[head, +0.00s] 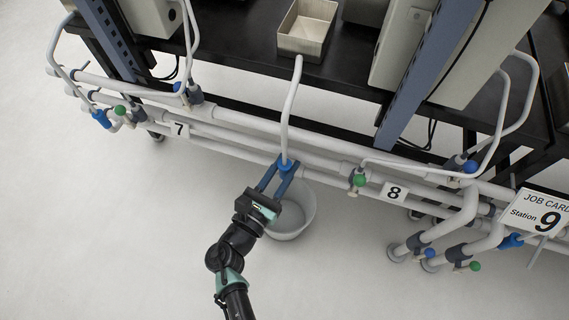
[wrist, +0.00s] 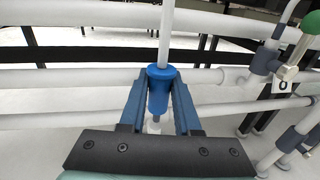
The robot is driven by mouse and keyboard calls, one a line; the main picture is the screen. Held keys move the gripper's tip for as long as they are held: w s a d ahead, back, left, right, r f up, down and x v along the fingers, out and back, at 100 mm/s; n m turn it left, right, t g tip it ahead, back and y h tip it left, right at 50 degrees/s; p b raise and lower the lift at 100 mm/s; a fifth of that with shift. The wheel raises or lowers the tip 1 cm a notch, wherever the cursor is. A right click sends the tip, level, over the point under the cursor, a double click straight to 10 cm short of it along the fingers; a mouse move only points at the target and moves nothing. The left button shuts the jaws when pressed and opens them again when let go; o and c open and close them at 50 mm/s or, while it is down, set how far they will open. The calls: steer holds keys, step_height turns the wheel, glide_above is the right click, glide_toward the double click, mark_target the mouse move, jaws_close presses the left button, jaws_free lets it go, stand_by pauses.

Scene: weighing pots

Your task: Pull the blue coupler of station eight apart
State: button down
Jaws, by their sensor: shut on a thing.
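The blue coupler (wrist: 160,92) sits upright at the lower end of a thin white hose (head: 290,105). In the wrist view it is between the blue fingers of my gripper (wrist: 160,110). My gripper (head: 280,172) is shut on the coupler. In the head view the fingers mostly hide it. A pale fitting (wrist: 153,126) shows just below the coupler; I cannot tell whether the two are joined. The station 8 sign (head: 394,192) hangs on the pipe to the right.
A grey bowl (head: 300,222) stands on the floor below my gripper. A green-handled valve (head: 358,181) is on the pipe to the right. White pipes run across behind. A station 9 card (head: 538,212) is at far right. The floor at left is clear.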

steer(key=shift+r, duration=0.25)
steer(key=c, duration=0.6)
jaws_free()
steer(key=p+v, duration=0.5)
steer(key=v, duration=0.8)
steer(key=shift+f, duration=0.15)
